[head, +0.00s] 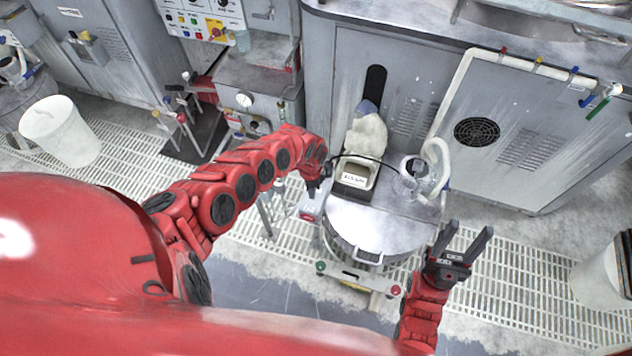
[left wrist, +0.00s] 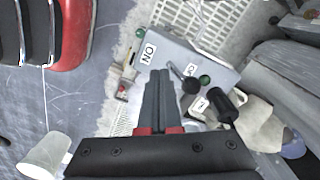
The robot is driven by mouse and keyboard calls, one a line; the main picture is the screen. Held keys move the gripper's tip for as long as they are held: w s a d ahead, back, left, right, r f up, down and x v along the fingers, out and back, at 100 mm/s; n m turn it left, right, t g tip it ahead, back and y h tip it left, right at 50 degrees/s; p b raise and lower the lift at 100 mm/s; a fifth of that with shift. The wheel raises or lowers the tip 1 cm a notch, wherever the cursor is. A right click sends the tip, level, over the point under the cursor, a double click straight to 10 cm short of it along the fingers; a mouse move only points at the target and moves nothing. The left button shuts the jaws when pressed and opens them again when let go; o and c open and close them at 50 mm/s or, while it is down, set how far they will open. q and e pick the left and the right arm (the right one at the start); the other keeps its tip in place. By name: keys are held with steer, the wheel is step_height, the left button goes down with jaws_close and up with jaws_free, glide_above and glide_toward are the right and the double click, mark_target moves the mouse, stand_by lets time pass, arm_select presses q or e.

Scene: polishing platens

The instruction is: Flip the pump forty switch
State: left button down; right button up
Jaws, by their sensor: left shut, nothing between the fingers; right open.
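No pump forty marking is readable. In the head view the box (head: 310,212) is small and partly hidden under my left gripper (head: 314,190). My left gripper's fingers (left wrist: 161,80) are shut and empty, beside the first knob; contact is unclear. My right gripper (head: 468,245) is open and empty at the lower right.
Grey cabinets (head: 380,60) stand behind. White bins (head: 62,130) stand on the grated floor.

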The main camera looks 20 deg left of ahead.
arm_select(q)
steer(key=shift+f+b, duration=0.7)
steer(key=shift+f, duration=0.15)
stand_by(0.3)
stand_by(0.4)
step_height(320, 180, up, 7)
steer(key=p, duration=0.6)
stand_by(0.4)
